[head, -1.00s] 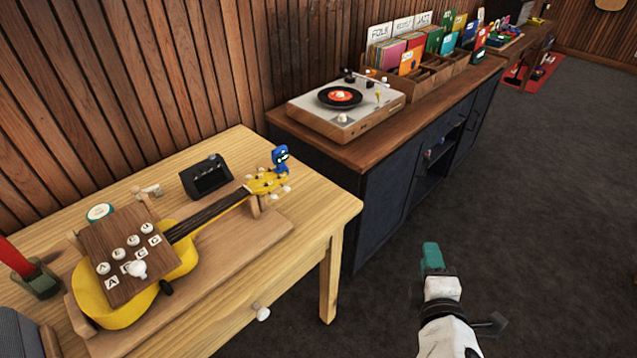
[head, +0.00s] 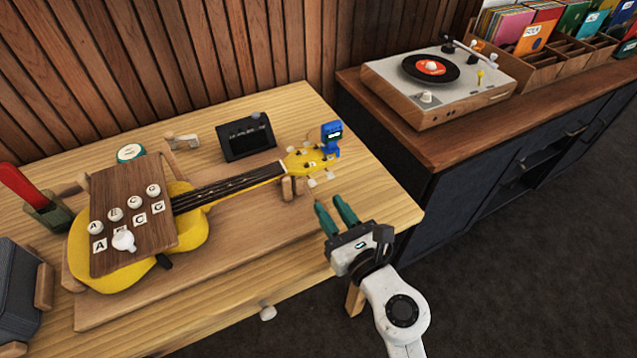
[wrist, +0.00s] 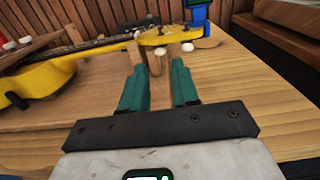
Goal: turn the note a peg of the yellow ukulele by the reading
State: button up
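The yellow ukulele (head: 195,232) lies on a wooden stand board on the table, its headstock (head: 309,160) to the right with pale pegs at its edge. A blue clip-on tuner (head: 331,135) sits on the headstock; its small screen is lit but too small to read. A brown board (head: 130,190) with white knobs and letter tags A, E, C, G covers the ukulele's body. My gripper (head: 336,207) is open and empty, just in front of the headstock. In the wrist view the headstock (wrist: 165,35) and a wooden neck rest (wrist: 157,62) lie beyond the spread teal fingers (wrist: 160,85).
A black box with a display (head: 247,138) stands behind the neck. A red-handled tool in a green holder (head: 48,213) and a grey speaker (head: 20,290) are at left. A turntable (head: 440,85) stands on the dark cabinet at right. The table's front edge lies under my gripper.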

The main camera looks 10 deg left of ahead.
aim_at(314, 185)
jog(key=x, duration=0.6)
jog(key=shift+w+a, duration=0.25)
jog(key=shift+w, duration=0.05)
jog(key=shift+c, duration=0.3)
grip_shut()
